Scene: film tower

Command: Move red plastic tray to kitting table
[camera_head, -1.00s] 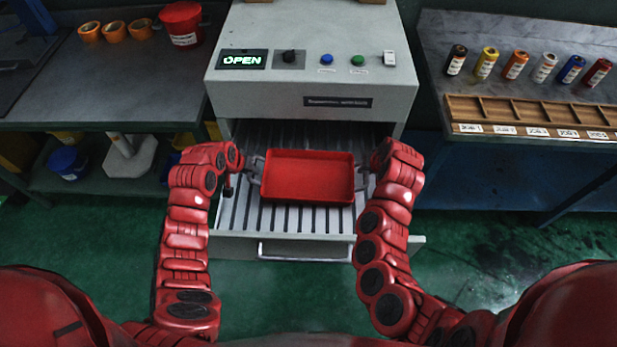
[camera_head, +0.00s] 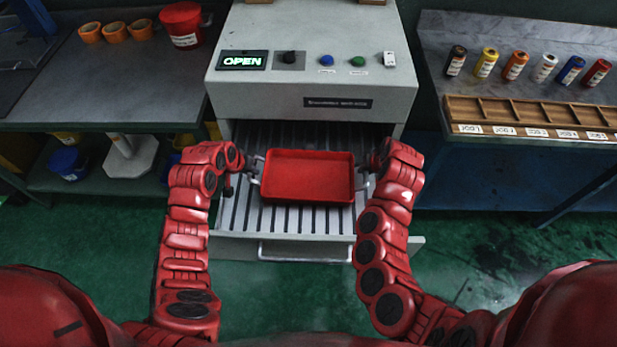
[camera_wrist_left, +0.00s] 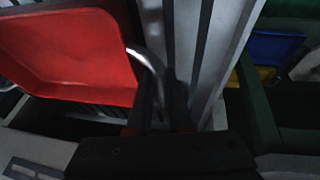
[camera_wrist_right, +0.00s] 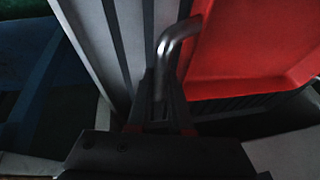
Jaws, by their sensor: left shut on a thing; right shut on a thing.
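The empty red plastic tray (camera_head: 308,174) is over the slatted drawer (camera_head: 285,222) of a grey machine. It has a metal handle at each short end. My left gripper (camera_head: 254,170) is shut on the tray's left handle, which shows as a bent bar in the left wrist view (camera_wrist_left: 150,68). My right gripper (camera_head: 364,180) is shut on the right handle, which shows in the right wrist view (camera_wrist_right: 172,45). The tray looks level. I cannot tell whether its underside touches the slats. Which surface is the kitting table is not clear.
The grey machine (camera_head: 310,75) has a lit OPEN display (camera_head: 241,60). A table on the right (camera_head: 540,40) bears several film canisters and a wooden divided rack (camera_head: 530,112). A table on the left (camera_head: 90,85) bears orange rolls and a red bucket (camera_head: 182,24).

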